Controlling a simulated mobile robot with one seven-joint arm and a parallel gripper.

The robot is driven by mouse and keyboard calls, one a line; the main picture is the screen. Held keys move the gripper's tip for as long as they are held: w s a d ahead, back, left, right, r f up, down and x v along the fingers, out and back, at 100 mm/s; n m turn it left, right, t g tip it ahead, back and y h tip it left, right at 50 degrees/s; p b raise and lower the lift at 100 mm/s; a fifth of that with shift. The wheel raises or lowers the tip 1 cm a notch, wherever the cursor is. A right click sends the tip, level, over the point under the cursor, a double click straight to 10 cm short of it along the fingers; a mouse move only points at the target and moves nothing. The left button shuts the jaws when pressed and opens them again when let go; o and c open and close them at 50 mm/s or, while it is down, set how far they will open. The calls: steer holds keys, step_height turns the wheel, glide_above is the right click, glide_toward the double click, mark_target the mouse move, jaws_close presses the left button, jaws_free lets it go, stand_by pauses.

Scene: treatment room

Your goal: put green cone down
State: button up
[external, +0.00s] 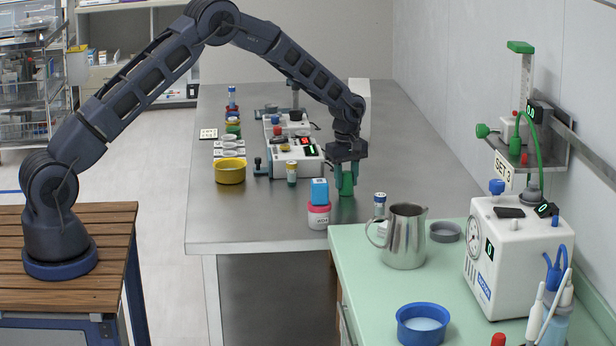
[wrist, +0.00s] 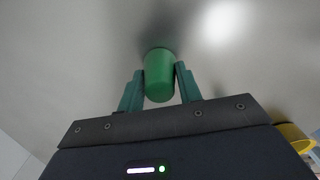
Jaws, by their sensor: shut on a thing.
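The green cone (external: 347,184) is between the fingers of my gripper (external: 346,178) in the external view, over the near right part of the grey metal table (external: 425,165). My gripper is shut on it. The cone looks upright and at or just above the tabletop; I cannot tell whether it touches. In the wrist view the cone (wrist: 159,75) sits between the two teal fingertips of my gripper (wrist: 160,80), with plain grey surface beyond it.
Just left of the cone stand a blue cube (external: 319,190) and a pink-and-white jar (external: 319,216). A white device (external: 297,160) is behind. A small vial (external: 380,204) and a steel pitcher (external: 404,237) stand in front right. The table to the right is clear.

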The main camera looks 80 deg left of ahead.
mark_target(346, 172)
steer(key=shift+f, duration=0.15)
steer(key=o, duration=1)
steer(key=shift+c, duration=0.2)
step_height(346, 172, up, 12)
